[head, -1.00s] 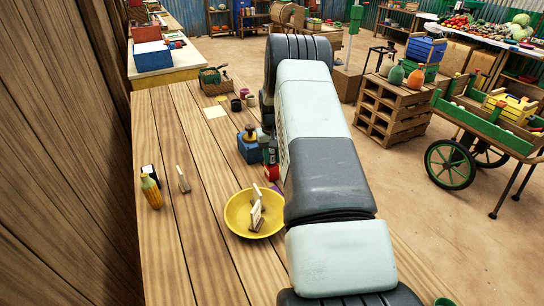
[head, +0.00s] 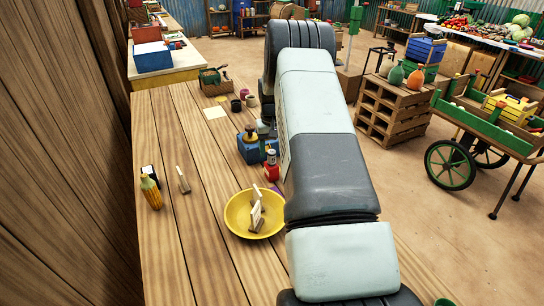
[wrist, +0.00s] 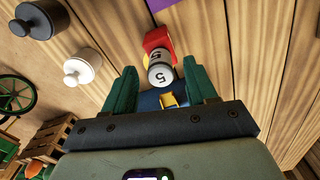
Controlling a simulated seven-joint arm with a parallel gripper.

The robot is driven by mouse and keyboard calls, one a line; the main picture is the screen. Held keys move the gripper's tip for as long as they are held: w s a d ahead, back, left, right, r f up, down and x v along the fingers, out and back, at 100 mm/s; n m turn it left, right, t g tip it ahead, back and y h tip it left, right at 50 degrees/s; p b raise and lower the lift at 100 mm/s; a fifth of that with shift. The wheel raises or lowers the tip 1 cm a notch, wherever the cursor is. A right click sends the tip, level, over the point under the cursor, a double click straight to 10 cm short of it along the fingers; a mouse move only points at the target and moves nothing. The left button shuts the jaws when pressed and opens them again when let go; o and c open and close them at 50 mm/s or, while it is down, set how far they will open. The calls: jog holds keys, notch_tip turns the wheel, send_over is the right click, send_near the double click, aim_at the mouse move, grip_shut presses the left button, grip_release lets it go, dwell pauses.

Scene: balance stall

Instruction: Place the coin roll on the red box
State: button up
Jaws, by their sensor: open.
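The coin roll (head: 271,157), a pale cylinder with dark bands and a 5 on it, stands upright on the red box (head: 271,173), near the yellow bowl. In the wrist view the coin roll (wrist: 160,72) shows in the gap in front of the fingers, with the red box (wrist: 156,38) partly hidden behind it. My gripper (wrist: 160,80) has its two green fingers spread, one to each side of the roll, with a visible gap to each. In the head view my gripper (head: 263,131) is mostly hidden by my arm, above and beyond the roll.
A blue box (head: 250,149) with a brass-knobbed object stands beside the red box. The yellow bowl (head: 232,214) holds pale pieces. Small pots (head: 236,105) and a basket (head: 214,86) stand farther back.

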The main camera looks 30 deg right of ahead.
notch_tip(320, 180, up, 9)
jog(key=shift+f, duration=0.2)
dwell(0.4)
notch_tip(320, 180, up, 15)
jog(key=n+t+h, duration=0.1)
jog(key=t, duration=0.1)
send_over(271, 152)
jog(key=s+a, duration=0.3)
jog(key=a, duration=0.1)
jog(key=s+a+r+n, duration=0.1)
jog(key=s+a+r, duration=0.2)
jog(key=s+r, duration=0.35)
jog(key=s+a+r+n+t+h, duration=0.1)
jog(key=s+a+r+n+t, duration=0.3)
jog(key=s+r, duration=0.7)
jog(key=s+a+r+m+t, duration=0.1)
jog(key=s+a, duration=0.2)
jog(key=s, duration=0.7)
jog(key=s+a+f+m+g+y, duration=0.1)
jog(key=s+a+f, duration=0.5)
jog(key=f, duration=0.1)
jog(key=shift+s+a+f+m+y, duration=0.2)
jog(key=shift+m+y, duration=0.1)
jog(key=shift+y, duration=0.1)
